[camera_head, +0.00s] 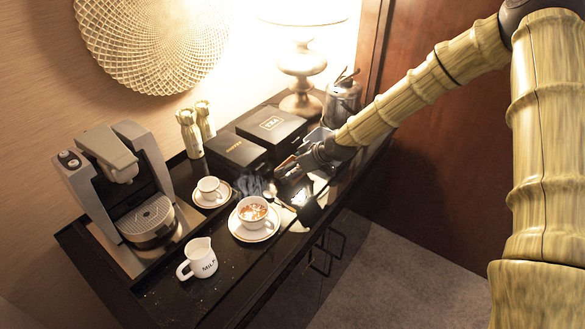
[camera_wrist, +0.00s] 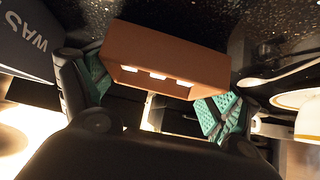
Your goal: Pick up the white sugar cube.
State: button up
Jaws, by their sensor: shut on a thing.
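My gripper (camera_head: 287,171) is over the right part of the dark counter, beyond the large cup. In the wrist view its teal finger pads (camera_wrist: 157,95) press on the two ends of a brown, box-like block (camera_wrist: 185,55). Several small white squares show in the block's near face; I cannot tell whether they are sugar cubes or openings. No separate white sugar cube can be made out in either view. In the head view the fingers and the held block are small and dark.
A filled cup (camera_head: 252,210) on a saucer, a smaller cup (camera_head: 209,188) and a milk jug (camera_head: 199,259) stand left of my gripper.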

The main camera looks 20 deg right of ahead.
jog(key=shift+f, duration=0.55)
jog(key=shift+f, duration=0.15)
jog(key=o, duration=0.8)
jog(key=shift+r, duration=0.2)
